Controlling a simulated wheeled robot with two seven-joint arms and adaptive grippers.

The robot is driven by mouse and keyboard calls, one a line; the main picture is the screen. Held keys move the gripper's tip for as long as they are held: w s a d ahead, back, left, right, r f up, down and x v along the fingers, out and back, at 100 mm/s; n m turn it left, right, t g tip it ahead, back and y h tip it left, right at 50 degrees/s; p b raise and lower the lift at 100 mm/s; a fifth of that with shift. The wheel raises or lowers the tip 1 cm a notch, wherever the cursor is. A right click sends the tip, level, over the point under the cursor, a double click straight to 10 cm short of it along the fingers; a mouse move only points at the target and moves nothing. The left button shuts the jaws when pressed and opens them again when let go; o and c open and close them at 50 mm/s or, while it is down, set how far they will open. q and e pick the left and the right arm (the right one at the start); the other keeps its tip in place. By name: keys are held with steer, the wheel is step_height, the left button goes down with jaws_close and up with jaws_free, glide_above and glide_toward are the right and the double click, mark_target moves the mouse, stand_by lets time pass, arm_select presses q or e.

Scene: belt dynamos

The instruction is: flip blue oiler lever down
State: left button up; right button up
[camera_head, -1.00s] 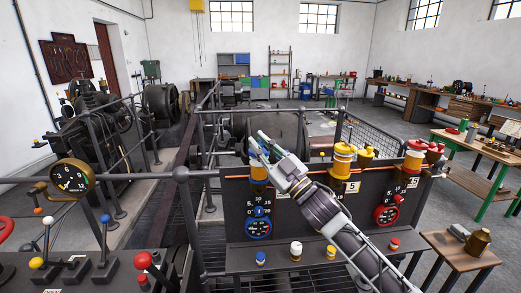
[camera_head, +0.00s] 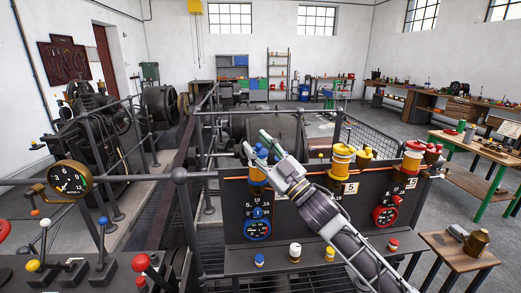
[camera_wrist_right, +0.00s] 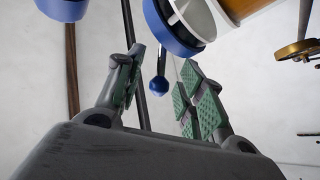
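The blue oiler (camera_head: 257,172) stands at the left end of the dark panel, with a yellow body and blue parts on top. My right gripper (camera_head: 257,143) is at its top, partly covering it. In the right wrist view, the blue ball-ended lever (camera_wrist_right: 159,88) shows in the gap between the open fingers of my right gripper (camera_wrist_right: 158,95). Neither finger visibly touches it. The oiler's blue-rimmed part (camera_wrist_right: 172,32) is just above the lever. My left gripper is not in view.
A yellow oiler (camera_head: 341,160) and a red oiler (camera_head: 412,157) stand farther right on the panel. A blue dial (camera_head: 257,229) and a red dial (camera_head: 384,216) are below. A railing (camera_head: 125,180) and levers with coloured knobs are at left.

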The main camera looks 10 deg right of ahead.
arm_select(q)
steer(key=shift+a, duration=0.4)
arm_select(e)
steer(key=v, duration=1.2)
stand_by(0.5)
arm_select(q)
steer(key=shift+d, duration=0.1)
arm_select(e)
steer(key=shift+w+m, duration=0.15)
steer(key=shift+m, duration=0.15)
